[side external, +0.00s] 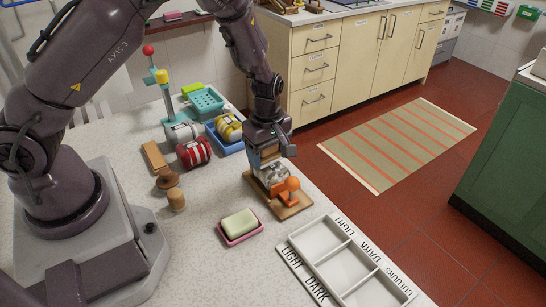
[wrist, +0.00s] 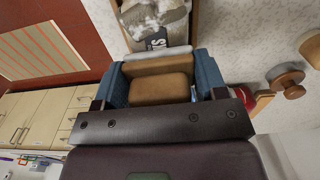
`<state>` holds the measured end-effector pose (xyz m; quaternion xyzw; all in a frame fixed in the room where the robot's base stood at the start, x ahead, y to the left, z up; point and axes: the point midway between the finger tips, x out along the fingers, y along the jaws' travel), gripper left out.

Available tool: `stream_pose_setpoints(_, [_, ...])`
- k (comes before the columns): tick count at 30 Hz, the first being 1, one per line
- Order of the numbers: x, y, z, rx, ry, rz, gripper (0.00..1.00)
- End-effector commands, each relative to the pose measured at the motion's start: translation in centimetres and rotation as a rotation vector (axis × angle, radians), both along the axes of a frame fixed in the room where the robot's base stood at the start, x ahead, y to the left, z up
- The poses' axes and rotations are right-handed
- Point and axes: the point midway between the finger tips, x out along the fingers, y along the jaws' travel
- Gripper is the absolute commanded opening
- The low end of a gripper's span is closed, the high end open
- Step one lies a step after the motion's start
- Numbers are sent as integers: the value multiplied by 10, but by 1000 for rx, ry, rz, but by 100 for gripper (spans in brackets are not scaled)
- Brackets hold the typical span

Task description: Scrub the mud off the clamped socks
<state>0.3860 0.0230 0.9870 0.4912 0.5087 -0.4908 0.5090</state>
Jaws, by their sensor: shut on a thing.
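A wooden board (side external: 292,210) with an orange clamp (side external: 289,188) lies on the speckled worktop. A pale grey-white sock (side external: 272,176) is on it beside the clamp. In the wrist view the sock (wrist: 155,22) has brownish-grey blotches and dark lettering. My gripper (side external: 266,150) is right above the sock's end. In the wrist view its blue fingers are shut on a brown wooden brush (wrist: 158,88), with a pale strip along its sock side. Whether the brush touches the sock is hard to tell. The sock's underside is hidden.
A green soap in a pink dish (side external: 241,239) and a white sorting tray (side external: 322,235) are in front. Rolled socks, red (side external: 194,152) and grey-white (side external: 182,132), lie behind left, near a blue tray (side external: 222,144). A wooden mushroom-shaped thing (side external: 175,198) stands left.

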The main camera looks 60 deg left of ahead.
Motion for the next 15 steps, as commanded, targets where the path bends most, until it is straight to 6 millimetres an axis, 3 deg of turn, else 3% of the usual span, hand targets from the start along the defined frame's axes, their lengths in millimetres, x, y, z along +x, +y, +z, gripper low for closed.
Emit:
stream_pose_setpoints(2, [-1, 8, 0, 1, 1, 4, 43])
stream_pose_setpoints(15, [0, -31, 0, 1, 1, -3, 43])
